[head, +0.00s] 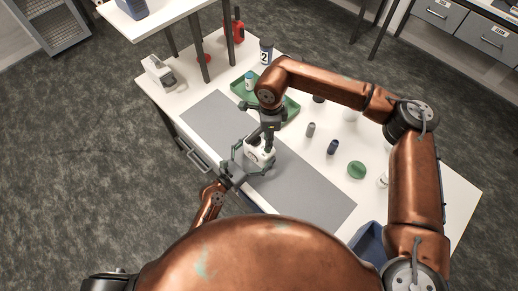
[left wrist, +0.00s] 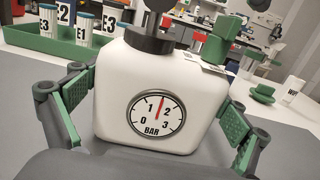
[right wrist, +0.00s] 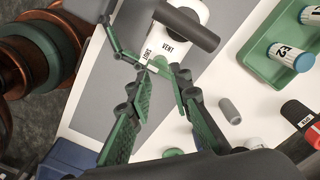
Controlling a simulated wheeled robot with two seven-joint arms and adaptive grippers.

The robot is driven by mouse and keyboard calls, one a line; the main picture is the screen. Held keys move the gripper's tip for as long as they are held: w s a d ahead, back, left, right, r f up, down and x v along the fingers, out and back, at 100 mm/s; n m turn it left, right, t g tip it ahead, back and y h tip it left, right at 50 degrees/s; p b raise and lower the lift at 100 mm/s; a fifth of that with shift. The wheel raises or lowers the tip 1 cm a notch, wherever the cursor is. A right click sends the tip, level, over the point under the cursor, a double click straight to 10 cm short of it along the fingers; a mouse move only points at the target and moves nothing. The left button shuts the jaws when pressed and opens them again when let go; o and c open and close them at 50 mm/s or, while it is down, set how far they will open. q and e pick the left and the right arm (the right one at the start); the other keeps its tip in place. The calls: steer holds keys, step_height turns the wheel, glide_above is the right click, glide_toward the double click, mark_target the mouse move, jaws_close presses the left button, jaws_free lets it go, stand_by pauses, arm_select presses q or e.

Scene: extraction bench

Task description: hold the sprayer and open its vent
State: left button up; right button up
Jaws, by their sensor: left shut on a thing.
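The sprayer is a white bottle (head: 262,156) standing over the grey mat; it fills the left wrist view (left wrist: 160,85). Its gauge (left wrist: 157,121) has a red needle between 1 and 2 bar. It has a dark top (left wrist: 150,38) and a green vent knob (left wrist: 214,48). My left gripper (head: 240,168) is shut on the bottle, a green-padded finger on each side. My right gripper (right wrist: 160,88) is just above the sprayer, its fingers apart with a gap between them. The right wrist view shows the label words VENT and SHUT. Whether the right fingers touch the knob I cannot tell.
A green tray (head: 291,117) with labelled vials stands behind the sprayer. To its right are a grey cylinder (head: 311,129), a dark blue-topped vial (head: 333,147) and a green lid (head: 357,170). A blue bin (head: 368,243) is at the near right. The grey mat (head: 315,194) is clear toward the right.

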mark_target(259, 151)
steer(key=n, duration=0.3)
steer(key=shift+n, duration=0.4)
steer(key=n, duration=0.4)
steer(key=shift+n, duration=0.3)
steer(key=shift+f+n, duration=0.3)
steer(key=shift+f, duration=0.05)
step_height(259, 151, down, 4)
steer(key=shift+f, duration=0.15)
steer(key=shift+c, duration=0.7)
jaws_close()
